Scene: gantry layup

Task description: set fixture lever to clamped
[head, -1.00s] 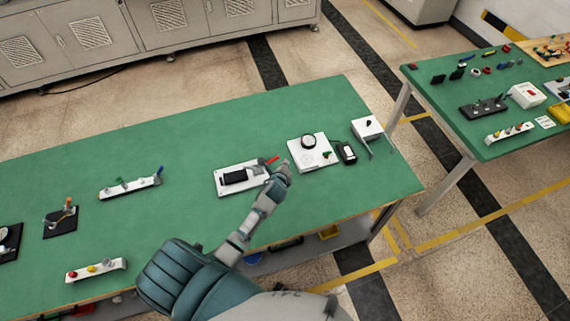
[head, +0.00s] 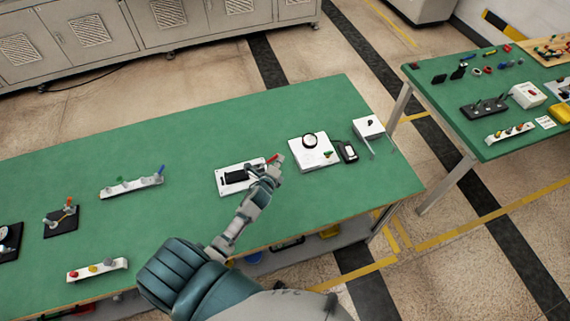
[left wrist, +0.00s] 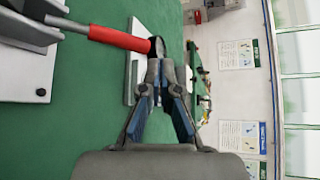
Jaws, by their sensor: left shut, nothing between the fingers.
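The fixture lever has a red handle (left wrist: 115,37) on a metal rod. In the left wrist view it lies across the upper left, its dark tip close to my left gripper's fingertips (left wrist: 160,62). In the head view the red handle (head: 273,158) shows at the fixture's right end. The fixture (head: 227,187) is a white plate with a black block, on the green table. My left gripper (head: 272,170) is shut and empty beside the handle. I cannot tell whether it touches the handle. My right gripper is not in view.
To the right stand a white dial box (head: 313,162), a black device (head: 347,151) and a white box with a lever (head: 368,127). To the left are a white strip with toggles (head: 132,188) and a strip with buttons (head: 97,270). The middle back of the green table (head: 250,120) is clear.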

